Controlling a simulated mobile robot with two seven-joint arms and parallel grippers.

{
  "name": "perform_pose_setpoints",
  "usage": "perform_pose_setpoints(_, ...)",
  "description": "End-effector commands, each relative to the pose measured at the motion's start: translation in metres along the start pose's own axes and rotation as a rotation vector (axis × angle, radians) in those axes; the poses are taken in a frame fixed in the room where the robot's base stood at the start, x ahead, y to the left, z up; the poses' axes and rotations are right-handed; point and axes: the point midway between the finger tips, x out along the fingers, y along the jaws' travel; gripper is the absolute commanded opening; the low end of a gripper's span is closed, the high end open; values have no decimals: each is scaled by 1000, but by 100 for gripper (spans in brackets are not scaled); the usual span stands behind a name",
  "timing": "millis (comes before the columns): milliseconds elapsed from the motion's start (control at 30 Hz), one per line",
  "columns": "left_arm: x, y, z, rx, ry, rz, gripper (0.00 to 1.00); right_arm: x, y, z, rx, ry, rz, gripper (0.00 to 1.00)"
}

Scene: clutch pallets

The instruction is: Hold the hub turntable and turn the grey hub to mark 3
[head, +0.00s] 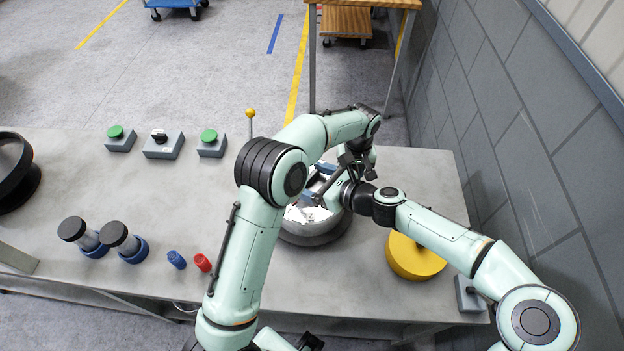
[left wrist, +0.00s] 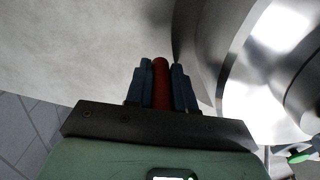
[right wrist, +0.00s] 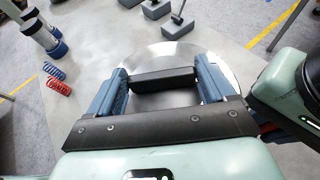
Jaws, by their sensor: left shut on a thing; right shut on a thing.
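The round silver hub turntable (head: 312,236) stands on the bench, partly hidden under my arms. Its shiny metal side also shows in the left wrist view (left wrist: 235,100). My left gripper (left wrist: 160,80) is shut on an upright red handle (left wrist: 161,90) beside the metal. In the right wrist view, my right gripper (right wrist: 163,82) has its blue fingers at both ends of a dark bar (right wrist: 164,78) and is shut on it. The bar lies across the grey hub (right wrist: 172,54), whose bright disc shows around the fingers. I cannot make out the marks.
A yellow round part (head: 414,260) is right of the turntable. Green-button boxes (head: 211,143) line the far edge. A black ring (head: 15,175) is at far left. The left middle bench is clear.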

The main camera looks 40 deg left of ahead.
Motion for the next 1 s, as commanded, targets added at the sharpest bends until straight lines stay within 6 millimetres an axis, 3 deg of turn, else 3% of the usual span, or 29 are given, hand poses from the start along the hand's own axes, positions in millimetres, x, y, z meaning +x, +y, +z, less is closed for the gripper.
perform_pose_setpoints(767, -3, 1, 0, 0, 3, 3, 0, -1, -3, -3, -35, 7, 86, 52)
perform_pose_setpoints(800, -3, 1, 0, 0, 2, 3, 0, -1, -3, -3, -35, 7, 86, 96)
perform_pose_setpoints(833, -3, 1, 0, 0, 2, 3, 0, -1, -3, -3, -35, 6, 86, 100)
perform_pose_setpoints(1000, -3, 1, 0, 0, 2, 3, 0, -1, -2, -1, -36, 4, 88, 100)
